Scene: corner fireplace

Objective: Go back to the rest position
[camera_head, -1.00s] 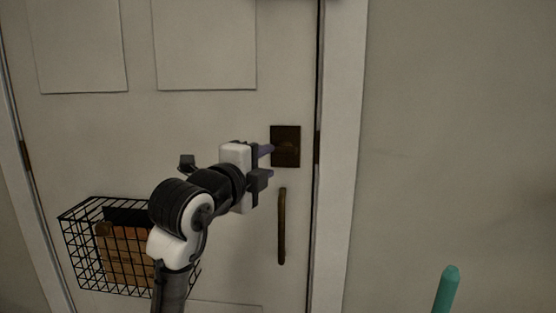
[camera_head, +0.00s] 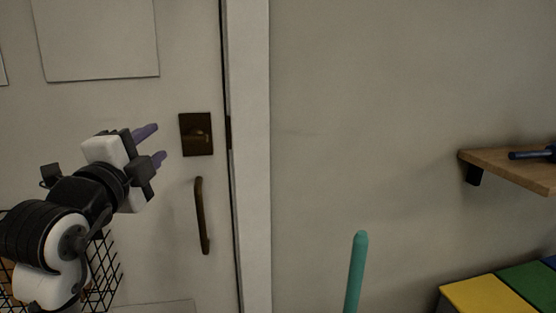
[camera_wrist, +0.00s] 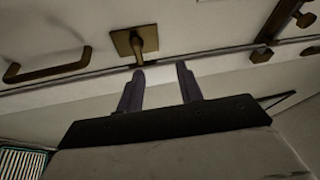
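My gripper (camera_head: 152,146) is in front of the white door in the head view, left of the dark lock plate (camera_head: 196,134) and apart from it. Its two purple fingers are spread with nothing between them. The wrist view shows the same open fingers (camera_wrist: 160,85), with the lock plate and its knob (camera_wrist: 136,42) beyond them. A dark bar handle (camera_head: 202,215) is fixed on the door below the plate. It also shows at the left in the wrist view (camera_wrist: 48,68).
A black wire basket (camera_head: 104,270) hangs on the door behind my arm. A teal rod (camera_head: 356,272) stands at the front. At the right are a wooden shelf (camera_head: 515,168) with a dark object on it and a coloured surface (camera_head: 485,297). The wall between is bare.

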